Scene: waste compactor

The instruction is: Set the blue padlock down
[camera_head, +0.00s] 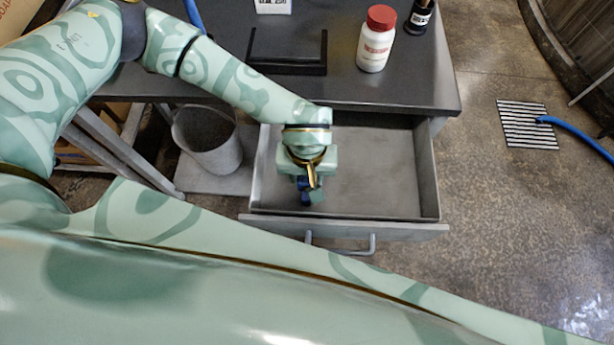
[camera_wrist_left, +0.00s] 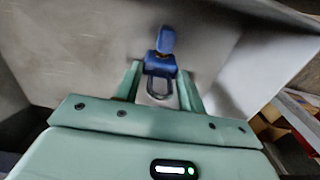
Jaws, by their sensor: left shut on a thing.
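The blue padlock (camera_wrist_left: 161,66) shows in the left wrist view, with its metal shackle between the fingers of my left gripper (camera_wrist_left: 160,88). In the head view my left gripper (camera_head: 307,190) is over the left part of the open drawer (camera_head: 390,170), and a bit of the blue padlock (camera_head: 303,184) shows at its tip. The gripper is shut on the padlock. I cannot tell whether the padlock touches the drawer floor. A blue piece sticks out beyond the padlock body in the wrist view. My right gripper is not in view.
The drawer hangs out below a dark tabletop (camera_head: 400,85). On the table are a white bottle with a red cap (camera_head: 375,45), a black tray (camera_head: 288,67) and a dark bottle (camera_head: 418,16). A grey bin (camera_head: 208,145) stands left of the drawer. The drawer's right part is empty.

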